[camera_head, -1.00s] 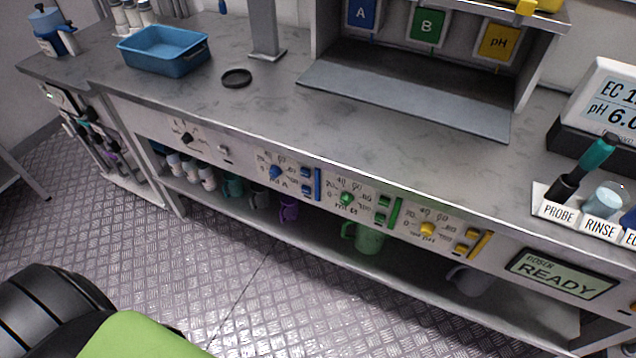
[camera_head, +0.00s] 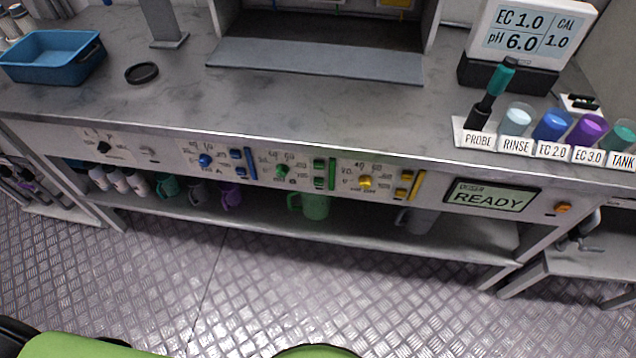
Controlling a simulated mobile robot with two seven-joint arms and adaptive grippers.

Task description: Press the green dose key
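The green section of the front panel has a green knob (camera_head: 282,171), two small green keys stacked as an upper green key (camera_head: 319,165) and a lower green key (camera_head: 319,182), and a tall green bar (camera_head: 332,174) just right of them. The key lettering is too small to read. The doser display (camera_head: 490,199) further right reads READY. Neither gripper is in view. Green and black parts of my own body show along the bottom edge, well below the panel.
The blue section (camera_head: 206,160) lies left of the green one and the yellow section (camera_head: 366,182) right. A green mug (camera_head: 315,207) stands on the shelf below. A probe rack (camera_head: 480,139) with cups stands on the bench at right. The floor before the panel is clear.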

